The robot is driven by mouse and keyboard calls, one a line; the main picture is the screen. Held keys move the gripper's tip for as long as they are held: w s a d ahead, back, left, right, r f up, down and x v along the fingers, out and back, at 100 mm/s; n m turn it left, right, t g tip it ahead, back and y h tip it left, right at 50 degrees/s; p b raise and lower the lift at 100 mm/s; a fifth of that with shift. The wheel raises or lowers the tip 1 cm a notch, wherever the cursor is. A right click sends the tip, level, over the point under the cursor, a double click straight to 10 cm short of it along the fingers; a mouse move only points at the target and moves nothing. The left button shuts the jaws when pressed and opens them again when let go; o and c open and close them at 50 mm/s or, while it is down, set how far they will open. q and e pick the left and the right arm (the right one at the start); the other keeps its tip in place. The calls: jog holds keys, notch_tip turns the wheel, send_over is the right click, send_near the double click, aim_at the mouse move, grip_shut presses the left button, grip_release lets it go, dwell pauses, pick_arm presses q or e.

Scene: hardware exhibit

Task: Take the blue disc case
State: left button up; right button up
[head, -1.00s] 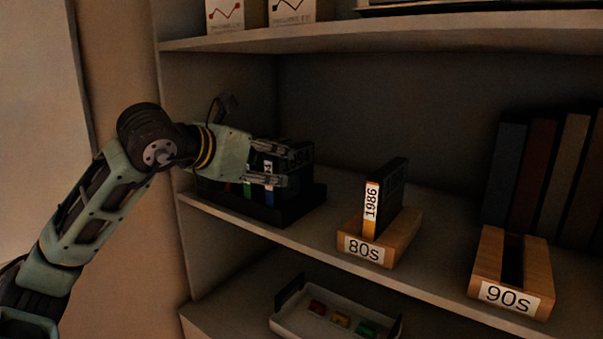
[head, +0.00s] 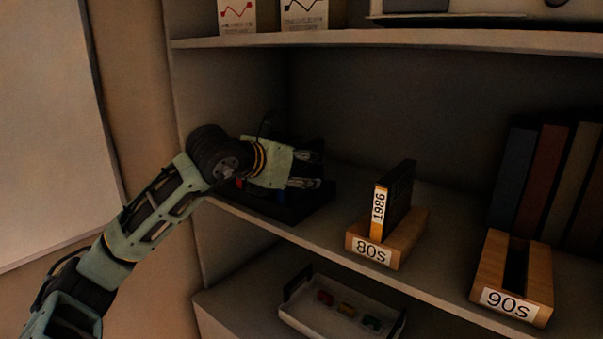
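My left gripper (head: 306,170) is at the dark holder (head: 290,213) on the left of the middle shelf. Its two fingers point right and are spaced apart, one above the other. The gripper covers most of the holder and the cases in it. Small patches of red and blue show by the wrist, too dim to tell which case they belong to. The blue disc case cannot be made out clearly; whether it is between the fingers is hidden. My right gripper is not in view.
A wooden 80s holder (head: 414,236) with an upright 1986 case (head: 379,208) stands to the right. An empty 90s holder (head: 540,285) is further right, before several dark books (head: 545,180). A white tray (head: 330,318) lies on the shelf below.

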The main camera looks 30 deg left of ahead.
pick_arm(q)
grip_shut()
jog(key=shift+r, duration=0.2)
dwell(0.3)
